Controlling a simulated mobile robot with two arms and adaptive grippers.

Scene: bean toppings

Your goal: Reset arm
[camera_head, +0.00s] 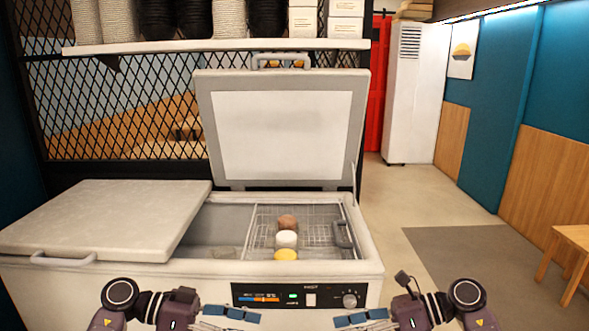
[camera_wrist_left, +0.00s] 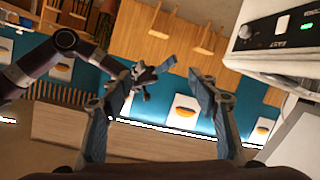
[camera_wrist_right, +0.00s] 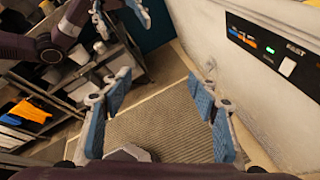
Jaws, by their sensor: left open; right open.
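My left gripper (camera_head: 228,316) is low in the head view, in front of the freezer; its two blue fingers stand apart and empty in the left wrist view (camera_wrist_left: 165,110). My right gripper (camera_head: 362,318) is level with it to the right; its blue fingers are apart and empty in the right wrist view (camera_wrist_right: 160,115). Both are clear of the freezer's front. My right arm shows at the left of the left wrist view, and part of my left arm shows at the upper left of the right wrist view.
The chest freezer (camera_head: 150,285) has its right lid (camera_head: 280,135) raised and left lid (camera_head: 110,220) closed. Its wire basket (camera_head: 320,225) holds a brown, a white and a yellow item. A shelf (camera_head: 220,45) with stacked cups is above. Open floor lies right, before a wooden table (camera_head: 574,236).

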